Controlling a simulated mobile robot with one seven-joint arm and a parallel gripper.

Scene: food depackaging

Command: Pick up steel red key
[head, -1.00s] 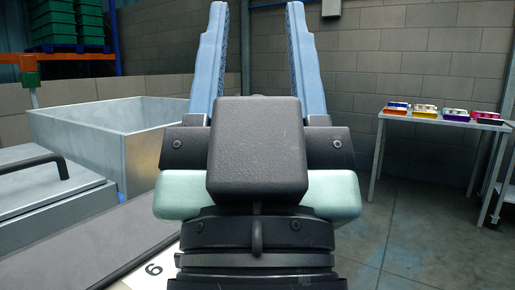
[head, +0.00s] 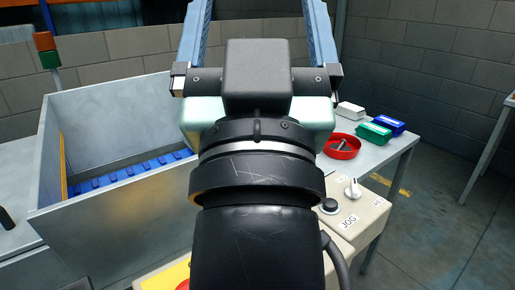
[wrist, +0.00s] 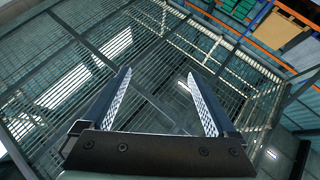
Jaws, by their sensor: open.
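A red round dish (head: 352,155) sits on a grey table at the right in the head view, with a small grey metal piece (head: 343,146) lying in it. The piece may be the steel red key, but it is too small to tell. My gripper (head: 258,18) points up and away in the head view, its two blue fingers spread and nothing between them. The fingertips are cut off by the top edge. In the wrist view my gripper (wrist: 159,76) is also open and empty, facing the ceiling structure. The dish is outside the wrist view.
A white box (head: 350,110), a green box (head: 374,134) and a blue box (head: 388,125) stand behind and right of the dish. A beige control box (head: 362,213) with knobs is nearer. A large metal bin (head: 110,232) with blue slats inside stands left. Floor is open at right.

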